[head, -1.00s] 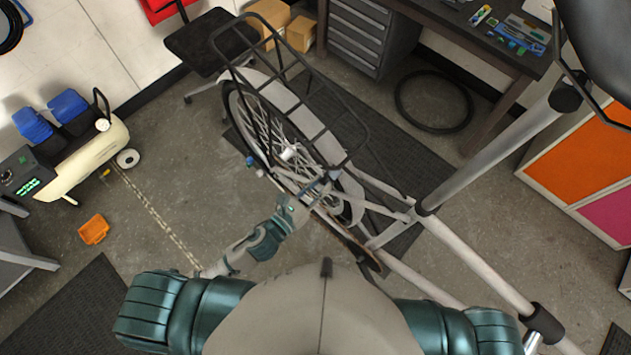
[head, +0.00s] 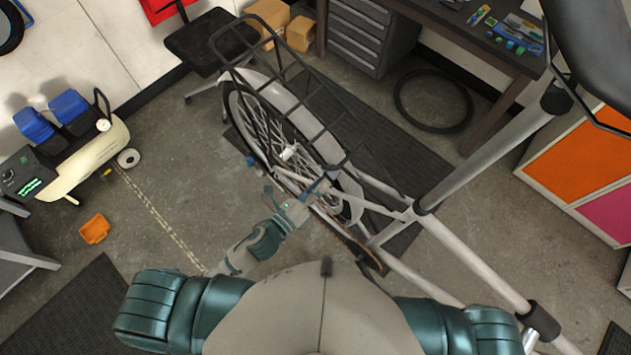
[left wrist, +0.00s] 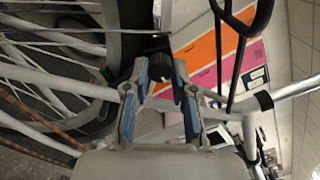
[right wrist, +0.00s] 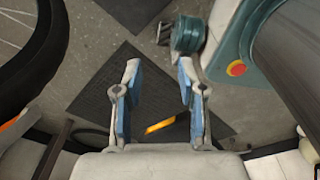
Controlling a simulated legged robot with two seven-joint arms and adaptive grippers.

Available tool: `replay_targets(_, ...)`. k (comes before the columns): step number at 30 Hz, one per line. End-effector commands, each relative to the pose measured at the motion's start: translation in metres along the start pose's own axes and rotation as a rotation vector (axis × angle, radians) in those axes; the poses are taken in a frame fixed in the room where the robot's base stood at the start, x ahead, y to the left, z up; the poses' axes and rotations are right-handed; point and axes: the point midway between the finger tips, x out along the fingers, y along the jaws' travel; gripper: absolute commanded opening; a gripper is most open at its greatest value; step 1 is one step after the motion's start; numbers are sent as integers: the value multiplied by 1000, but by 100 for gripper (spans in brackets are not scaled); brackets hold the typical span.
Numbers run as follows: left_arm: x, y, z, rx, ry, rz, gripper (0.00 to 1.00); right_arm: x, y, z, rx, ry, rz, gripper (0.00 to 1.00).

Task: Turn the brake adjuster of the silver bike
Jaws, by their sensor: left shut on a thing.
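The silver bike (head: 480,272) fills the centre and right of the head view, its rear wheel and black rack toward the top. My left gripper (head: 316,188) is at the bike's rear frame beside the wheel. In the left wrist view, a small dark ribbed cylinder, apparently the brake adjuster (left wrist: 160,69), sits between the two blue-padded fingertips of my left gripper (left wrist: 159,77), which are shut on it. In the head view the adjuster is too small to make out. My right gripper (right wrist: 159,80) is open and empty in the right wrist view.
A black stool (head: 210,40), a drawer cabinet (head: 360,35) and a workbench (head: 470,35) stand behind. A loose tyre (head: 433,128) lies on the floor. The floor left of the bike is mostly clear.

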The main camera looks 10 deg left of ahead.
Motion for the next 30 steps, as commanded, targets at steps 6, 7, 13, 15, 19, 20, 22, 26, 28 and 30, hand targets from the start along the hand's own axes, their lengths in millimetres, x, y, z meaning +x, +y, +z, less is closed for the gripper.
replay_targets(6,0,0,3,-201,-6,1,0,0,3,0,-2,0,3,40)
replay_targets(7,0,0,3,-229,-6,1,0,0,3,0,-2,0,3,40)
replay_targets(13,0,0,4,-414,-7,0,0,0,4,1,-3,0,5,40)
replay_targets(15,1,0,4,-473,-8,0,0,0,4,1,-3,0,5,40)
replay_targets(19,1,-1,4,-573,-8,-1,0,0,4,1,-3,0,4,40)
replay_targets(20,1,-1,4,-593,-7,-2,0,0,4,1,-3,0,4,40)
replay_targets(22,1,-1,4,-638,-7,-2,0,0,4,1,-3,-1,4,40)
replay_targets(26,0,-1,5,-702,-7,-3,0,0,4,1,-3,-1,4,40)
replay_targets(28,0,-1,5,-730,-7,-3,0,0,4,1,-3,-1,4,40)
replay_targets(30,0,-1,5,-751,-7,-4,0,0,4,1,-3,-1,4,40)
